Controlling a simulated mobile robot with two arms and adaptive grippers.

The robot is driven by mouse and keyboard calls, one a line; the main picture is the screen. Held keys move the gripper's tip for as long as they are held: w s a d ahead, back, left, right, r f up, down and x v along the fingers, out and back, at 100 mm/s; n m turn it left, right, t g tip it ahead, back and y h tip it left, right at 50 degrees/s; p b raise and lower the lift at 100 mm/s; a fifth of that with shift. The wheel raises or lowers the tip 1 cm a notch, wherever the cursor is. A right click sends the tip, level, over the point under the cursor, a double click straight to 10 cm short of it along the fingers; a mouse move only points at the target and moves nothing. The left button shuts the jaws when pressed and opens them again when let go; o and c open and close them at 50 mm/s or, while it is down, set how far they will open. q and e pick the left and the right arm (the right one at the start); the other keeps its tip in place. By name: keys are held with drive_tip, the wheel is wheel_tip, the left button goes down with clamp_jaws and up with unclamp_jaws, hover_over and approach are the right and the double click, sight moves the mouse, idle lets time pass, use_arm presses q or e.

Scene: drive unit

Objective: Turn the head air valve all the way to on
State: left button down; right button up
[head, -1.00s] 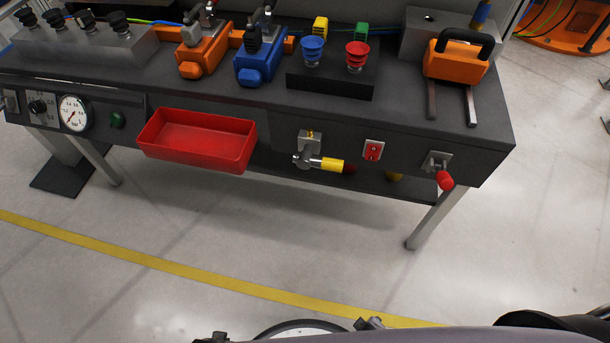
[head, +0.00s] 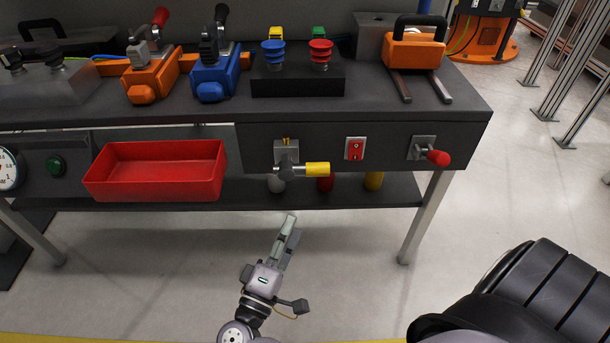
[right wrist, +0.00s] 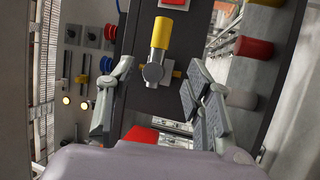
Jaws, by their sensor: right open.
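The air valve (head: 287,160) is on the bench's front panel. It has a metal body and a yellow handle (head: 317,169) pointing right in the head view. In the right wrist view, the handle (right wrist: 162,33) points up from the metal hub (right wrist: 153,73). My right gripper (head: 290,226) is below and in front of the valve in the head view, apart from it. Its two fingers are spread and empty in the right wrist view, with the valve showing in the gap beyond them. My left gripper is in neither view.
A red switch (head: 355,149) and a red-knobbed lever (head: 437,157) sit right of the valve. Several coloured cylinders stand on the shelf behind the handle. The floor below the bench looks clear.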

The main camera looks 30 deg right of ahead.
sight(314, 175)
drive_tip(key=p+x, duration=0.1)
drive_tip(key=x, duration=1.5)
drive_tip(key=shift+s+f, duration=0.1)
drive_tip(key=shift+f, duration=0.05)
drive_tip(key=shift+w+d, duration=0.25)
drive_tip(key=shift+d, duration=0.1)
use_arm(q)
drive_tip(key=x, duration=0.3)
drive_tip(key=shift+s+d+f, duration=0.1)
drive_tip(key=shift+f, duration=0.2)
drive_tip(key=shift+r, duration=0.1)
use_arm(e)
clamp_jaws()
